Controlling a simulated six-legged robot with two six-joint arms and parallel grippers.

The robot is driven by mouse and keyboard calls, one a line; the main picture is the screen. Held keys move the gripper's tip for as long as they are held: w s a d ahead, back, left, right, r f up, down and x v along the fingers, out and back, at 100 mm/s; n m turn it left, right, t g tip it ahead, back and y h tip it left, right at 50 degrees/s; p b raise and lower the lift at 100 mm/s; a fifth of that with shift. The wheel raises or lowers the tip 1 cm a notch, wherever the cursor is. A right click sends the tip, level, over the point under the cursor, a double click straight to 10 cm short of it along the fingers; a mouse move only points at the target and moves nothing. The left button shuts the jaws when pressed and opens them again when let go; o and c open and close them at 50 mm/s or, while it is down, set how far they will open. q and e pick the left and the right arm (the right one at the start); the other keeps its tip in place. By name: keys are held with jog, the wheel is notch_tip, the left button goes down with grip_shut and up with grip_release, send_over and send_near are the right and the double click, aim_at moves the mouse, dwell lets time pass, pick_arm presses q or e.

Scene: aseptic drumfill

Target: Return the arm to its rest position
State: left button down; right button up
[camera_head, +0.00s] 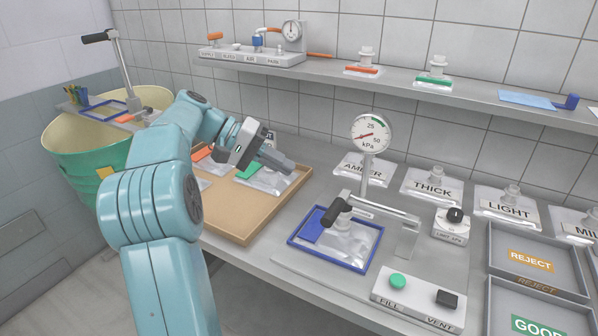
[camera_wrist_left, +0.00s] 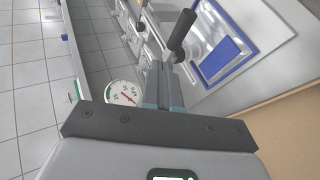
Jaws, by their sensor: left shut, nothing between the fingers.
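My left arm comes in from the lower left in the head view. Its gripper (camera_head: 279,163) is above the right part of a brown tray (camera_head: 232,226) that holds clear pouches. The fingers are together and hold nothing. In the left wrist view the closed gripper (camera_wrist_left: 162,75) points toward the filling station, with the gauge (camera_wrist_left: 124,93) beside it. The blue frame (camera_wrist_left: 226,58) with a pouch also shows there. My right gripper is in neither view.
A pressure gauge (camera_head: 370,134) on a post and a black-handled lever (camera_head: 336,212) stand right of the gripper. A blue-framed pouch (camera_head: 349,243) lies below. Grey REJECT (camera_head: 495,262) and GOOD bins are at right. A shelf (camera_head: 330,76) runs behind. A green-yellow drum (camera_head: 70,175) stands left.

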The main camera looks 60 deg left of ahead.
pick_arm(q)
jog(key=shift+s+a+r, duration=0.35)
jog(key=shift+s, duration=0.15)
jog(key=shift+w, duration=0.1)
